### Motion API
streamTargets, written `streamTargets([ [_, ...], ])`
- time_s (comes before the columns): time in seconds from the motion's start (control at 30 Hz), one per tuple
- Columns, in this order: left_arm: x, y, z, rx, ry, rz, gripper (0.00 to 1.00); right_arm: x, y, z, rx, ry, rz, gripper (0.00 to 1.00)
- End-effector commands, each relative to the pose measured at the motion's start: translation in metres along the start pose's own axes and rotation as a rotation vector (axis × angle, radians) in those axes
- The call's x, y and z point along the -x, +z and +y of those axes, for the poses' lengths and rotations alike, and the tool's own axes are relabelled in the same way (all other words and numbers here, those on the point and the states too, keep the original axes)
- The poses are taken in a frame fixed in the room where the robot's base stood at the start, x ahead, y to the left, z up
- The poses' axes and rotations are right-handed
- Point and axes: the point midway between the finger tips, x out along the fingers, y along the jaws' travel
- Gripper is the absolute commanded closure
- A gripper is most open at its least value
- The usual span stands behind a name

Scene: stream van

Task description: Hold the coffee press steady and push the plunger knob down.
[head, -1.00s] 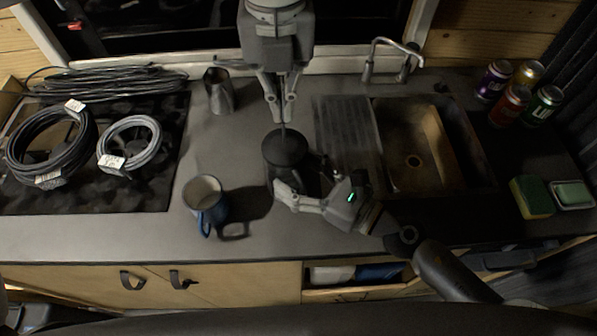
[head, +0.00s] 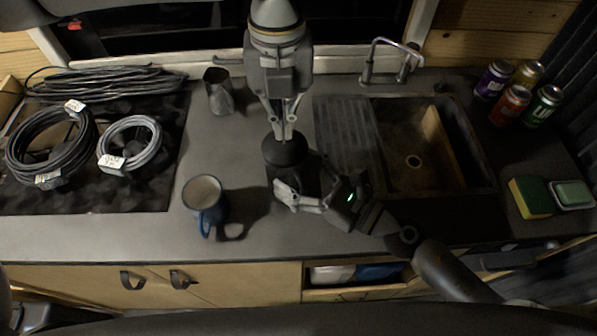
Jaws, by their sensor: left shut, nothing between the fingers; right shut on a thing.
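The dark coffee press (head: 285,152) stands upright on the counter in the middle of the head view. Its round black lid faces up, and its body is partly hidden by my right gripper. My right gripper (head: 283,192) is shut on the coffee press from the front right. My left gripper (head: 284,133) points down directly above the lid, shut with nothing between its fingers. Its fingertips are close to the lid. The plunger knob is hidden at the fingers, and only a short bit of rod shows; contact is hard to tell.
A blue mug (head: 205,200) stands left of the press, and a metal pitcher (head: 218,92) behind it. Cable coils (head: 50,148) lie far left. A sink (head: 440,145), several cans (head: 510,104) and a sponge (head: 531,198) are to the right.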

Motion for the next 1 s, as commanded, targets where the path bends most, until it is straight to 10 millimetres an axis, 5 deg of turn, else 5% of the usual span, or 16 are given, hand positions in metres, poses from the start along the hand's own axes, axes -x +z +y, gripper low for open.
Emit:
streamTargets([
  [0.37, -0.007, 0.000, 0.000, 0.001, 0.000, 0.000, 1.00, 0.000, -0.001, 0.001, -0.002, 0.003, 0.002, 0.74],
  [1.0, 0.042, 0.000, 0.000, 0.001, 0.001, 0.000, 1.00, 0.000, -0.001, 0.001, -0.002, 0.002, 0.002, 0.74],
])
